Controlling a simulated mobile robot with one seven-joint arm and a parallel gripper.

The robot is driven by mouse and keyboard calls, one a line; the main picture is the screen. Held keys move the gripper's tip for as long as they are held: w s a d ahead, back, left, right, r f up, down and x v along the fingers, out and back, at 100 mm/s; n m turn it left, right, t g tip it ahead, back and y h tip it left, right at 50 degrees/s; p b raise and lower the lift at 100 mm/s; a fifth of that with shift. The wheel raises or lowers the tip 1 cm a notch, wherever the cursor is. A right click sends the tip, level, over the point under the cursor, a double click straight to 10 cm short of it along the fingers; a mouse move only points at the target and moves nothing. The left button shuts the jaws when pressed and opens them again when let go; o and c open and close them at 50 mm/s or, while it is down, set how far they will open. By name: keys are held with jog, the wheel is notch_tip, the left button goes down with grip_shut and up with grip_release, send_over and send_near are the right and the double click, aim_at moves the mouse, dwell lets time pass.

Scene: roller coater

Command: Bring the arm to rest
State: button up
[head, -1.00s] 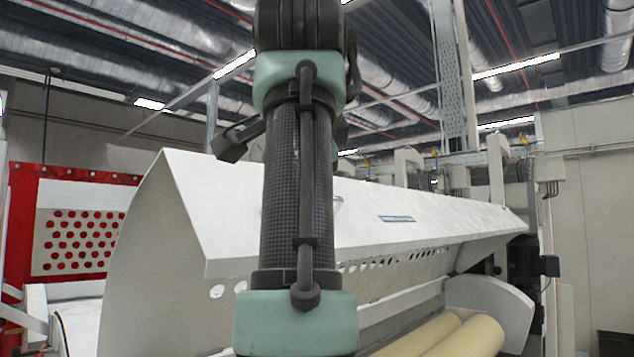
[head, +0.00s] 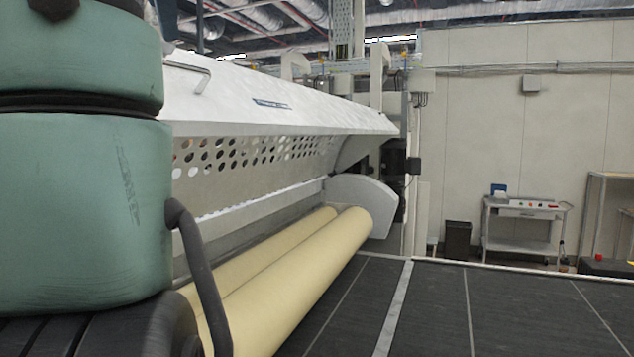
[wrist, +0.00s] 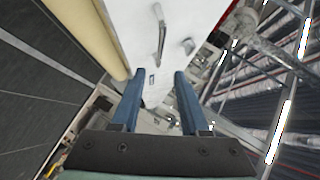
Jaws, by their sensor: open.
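My gripper (wrist: 158,75) shows in the wrist view with its two blue fingers spread apart and nothing between them. Beyond the fingers is the white hood (wrist: 118,22) of the roller coater, with a metal handle on it. My gripper does not show in the head view. There, a large green and black part of my arm fills the left side, close to the camera, and hides the near end of the machine. The white hood also shows in the head view (head: 300,112), running back to the right. How far the fingers are from the hood I cannot tell.
Two cream rollers (head: 300,285) lie below the hood, beside a dark flat bed (head: 430,310). A trolley (head: 524,212) and a dark bin (head: 457,240) stand by the back wall. Overhead in the head view are ducts and beams. The space above the bed looks clear.

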jog(key=w+d+f+n+t+h+b, duration=0.1)
jog(key=w+d+f+n+t+b, duration=0.1)
jog(key=d+f+t+b, duration=0.3)
jog(key=w+d+f+n+t, duration=0.2)
jog(key=w+d+f, duration=0.1)
jog(key=f, duration=0.5)
jog(key=s+d+f+n+t+h+b, duration=0.2)
jog(key=s+d+f, duration=0.3)
jog(key=s, duration=0.4)
jog(key=s+d+f+n+t+h+b, duration=0.2)
jog(key=s+d+f+t, duration=0.3)
jog(key=s, duration=0.4)
jog(key=shift+s+n+b, duration=0.4)
jog(key=shift+n+b, duration=0.1)
jog(key=shift+n, duration=0.3)
jog(key=shift+a, duration=0.1)
